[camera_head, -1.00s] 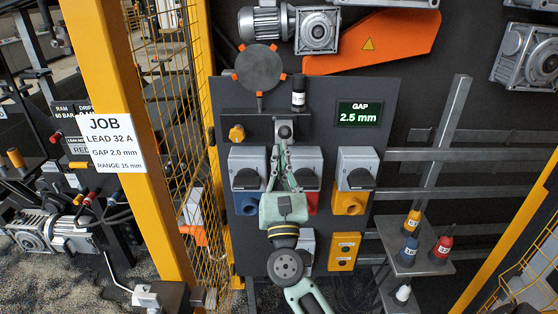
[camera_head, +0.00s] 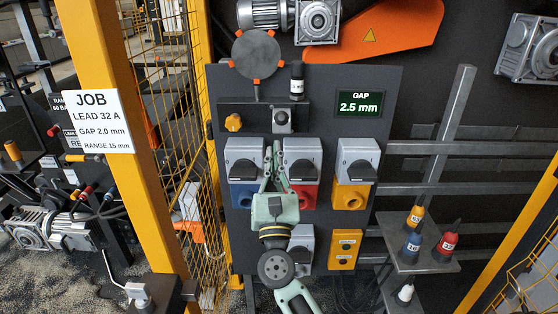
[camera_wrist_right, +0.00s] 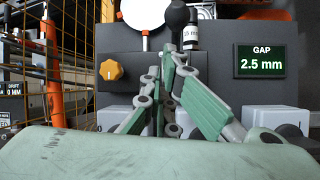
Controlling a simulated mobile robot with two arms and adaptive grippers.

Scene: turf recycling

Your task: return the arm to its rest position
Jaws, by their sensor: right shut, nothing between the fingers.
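My right gripper (camera_head: 275,150) is in front of the dark control panel (camera_head: 362,82), between the blue socket unit (camera_head: 241,195) and the red socket unit (camera_head: 308,197). Its green fingers are together with nothing between them. It partly hides both units. In the right wrist view the shut fingers (camera_wrist_right: 167,65) point up toward the panel, below a dark round knob (camera_wrist_right: 178,14). My left gripper is not in view.
A yellow socket unit (camera_head: 352,197) and a yellow button box (camera_head: 343,250) are on the panel. The gap display (camera_head: 359,104) reads 2.5 mm. At right, a shelf (camera_head: 425,262) holds several coloured plugs. A yellow post (camera_head: 120,165) and mesh fence stand at left.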

